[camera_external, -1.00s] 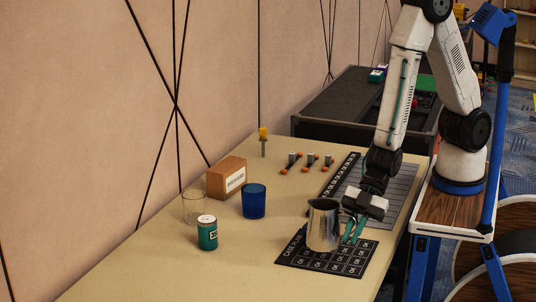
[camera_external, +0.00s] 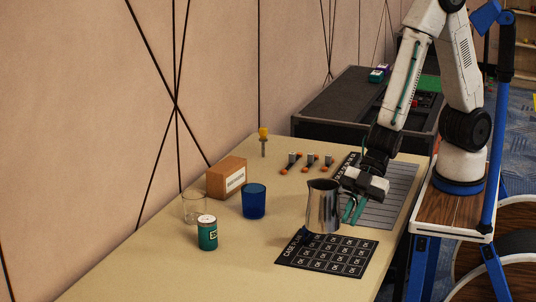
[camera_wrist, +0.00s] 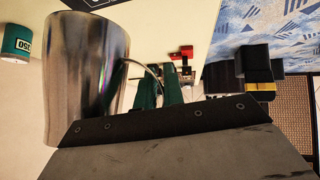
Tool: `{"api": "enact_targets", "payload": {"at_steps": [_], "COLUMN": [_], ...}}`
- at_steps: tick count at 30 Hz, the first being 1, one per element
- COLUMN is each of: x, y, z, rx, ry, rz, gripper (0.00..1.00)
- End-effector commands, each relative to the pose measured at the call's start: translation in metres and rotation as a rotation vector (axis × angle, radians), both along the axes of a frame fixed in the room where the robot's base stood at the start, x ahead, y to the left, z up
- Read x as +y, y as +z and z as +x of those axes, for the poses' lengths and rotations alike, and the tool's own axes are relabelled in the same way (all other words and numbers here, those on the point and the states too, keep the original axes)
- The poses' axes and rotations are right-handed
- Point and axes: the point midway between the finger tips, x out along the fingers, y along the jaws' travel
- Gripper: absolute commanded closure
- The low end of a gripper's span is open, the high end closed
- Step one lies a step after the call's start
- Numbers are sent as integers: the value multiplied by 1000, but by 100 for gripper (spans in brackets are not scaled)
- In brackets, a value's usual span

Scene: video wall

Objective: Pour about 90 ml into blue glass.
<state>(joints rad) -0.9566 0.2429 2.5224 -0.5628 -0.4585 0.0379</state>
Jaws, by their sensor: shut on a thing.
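The blue glass (camera_external: 254,201) stands upright on the table, left of my gripper, in the external view. A shiny metal pitcher (camera_external: 322,206) hangs upright a little above the black printed mat. My gripper (camera_external: 350,209) is shut on the pitcher's handle, on its right side. In the wrist view the pitcher (camera_wrist: 88,75) fills the left part, with the green fingers (camera_wrist: 158,92) at its handle. The pitcher's contents are hidden. The blue glass does not show in the wrist view.
A clear glass (camera_external: 190,204), a green can (camera_external: 207,233) and a cardboard box (camera_external: 226,178) stand near the blue glass. The black mat (camera_external: 327,255) lies below the pitcher. Small orange-ended parts (camera_external: 308,162) lie farther back. The table between pitcher and blue glass is clear.

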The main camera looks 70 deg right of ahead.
Motion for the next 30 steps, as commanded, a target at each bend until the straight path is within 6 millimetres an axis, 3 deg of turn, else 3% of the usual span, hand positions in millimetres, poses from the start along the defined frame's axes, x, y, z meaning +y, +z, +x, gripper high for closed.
{"api": "enact_targets", "payload": {"at_steps": [8,18,30], "x": [17,41,48], "y": [8,23,32], "z": [35,107,168], "rx": [-2,0,-1], "ry": [-97,-319,-529], "rz": [2,3,3], "gripper": [100,100,100]}}
